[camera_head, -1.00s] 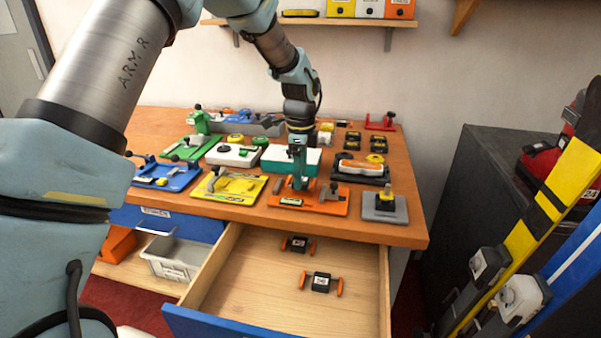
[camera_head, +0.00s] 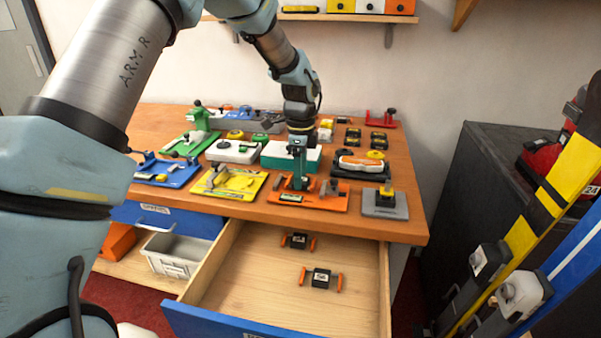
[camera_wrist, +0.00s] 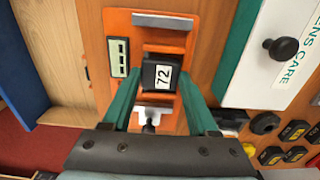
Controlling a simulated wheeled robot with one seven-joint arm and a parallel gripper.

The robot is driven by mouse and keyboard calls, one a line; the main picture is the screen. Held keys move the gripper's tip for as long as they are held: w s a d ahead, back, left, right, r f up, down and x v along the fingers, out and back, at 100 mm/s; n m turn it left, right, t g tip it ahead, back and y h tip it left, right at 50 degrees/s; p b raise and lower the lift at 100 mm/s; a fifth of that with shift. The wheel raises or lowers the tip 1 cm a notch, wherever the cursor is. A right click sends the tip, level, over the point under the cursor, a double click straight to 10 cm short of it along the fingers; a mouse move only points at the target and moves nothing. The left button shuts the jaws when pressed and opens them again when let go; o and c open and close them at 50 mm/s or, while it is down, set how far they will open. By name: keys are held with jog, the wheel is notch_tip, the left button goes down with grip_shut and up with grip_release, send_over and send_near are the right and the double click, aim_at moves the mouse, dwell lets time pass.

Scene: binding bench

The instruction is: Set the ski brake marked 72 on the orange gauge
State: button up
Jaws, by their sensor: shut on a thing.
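The ski brake marked 72 (camera_wrist: 162,75) is a black block with a white number label. In the wrist view it sits between the teal fingers of my gripper (camera_wrist: 161,84), which are shut on it. It is over the orange gauge (camera_wrist: 118,28); I cannot tell whether it is fully seated. The gauge has a grey bar at one end, a small display and a white clamp piece. In the head view my gripper (camera_head: 298,180) is down at the orange gauge (camera_head: 326,203) near the bench's front edge, and hides the brake.
The open drawer (camera_head: 240,285) below holds two black brakes with orange arms (camera_head: 298,241) (camera_head: 320,278). A yellow fixture (camera_head: 240,186) stands left of the gauge, a grey block (camera_head: 398,208) right. A teal-and-white box (camera_head: 275,156) is behind. Skis lean at the right.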

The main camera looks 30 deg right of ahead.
jog(key=o, duration=1.3)
jog(key=shift+c, duration=0.2)
jog(key=shift+c, duration=1.3)
jog(key=shift+r, duration=0.15)
notch_tip(320, 180, up, 11)
jog(key=p, duration=0.9)
jog(key=shift+r, duration=0.15)
